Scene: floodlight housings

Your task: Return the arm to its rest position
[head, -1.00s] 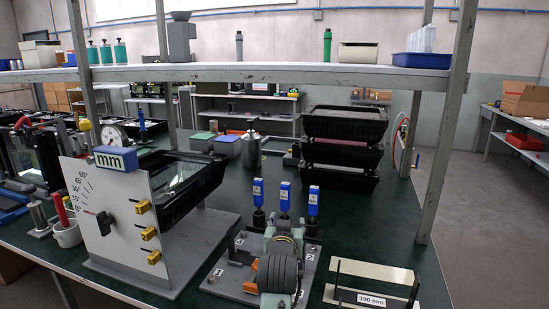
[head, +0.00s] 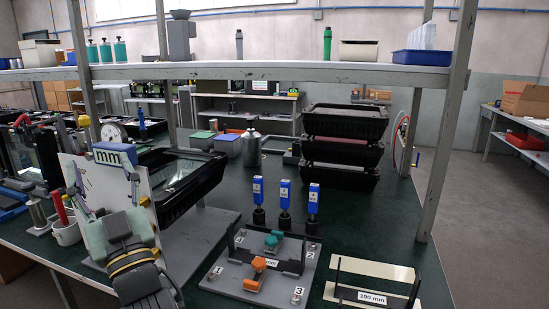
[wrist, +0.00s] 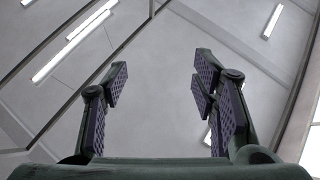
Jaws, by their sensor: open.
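My gripper (head: 101,174) is at the left of the head view, raised in front of the white dial panel (head: 98,190). My arm comes up from the bottom edge below it. In the wrist view my gripper (wrist: 160,82) is open, with two padded fingers wide apart and nothing between them. Behind the fingers are only the grey ceiling and its light strips (wrist: 75,38), so the gripper points upward. The panel's scale, pointer and yellow clips are largely hidden behind my arm and gripper.
A grey fixture plate (head: 238,286) with orange and teal toggle clamps lies at centre front. Three blue-topped tools (head: 285,197) stand behind it. Black housings (head: 343,151) are stacked farther back. A shelf (head: 280,71) on uprights spans above the green bench (head: 385,222).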

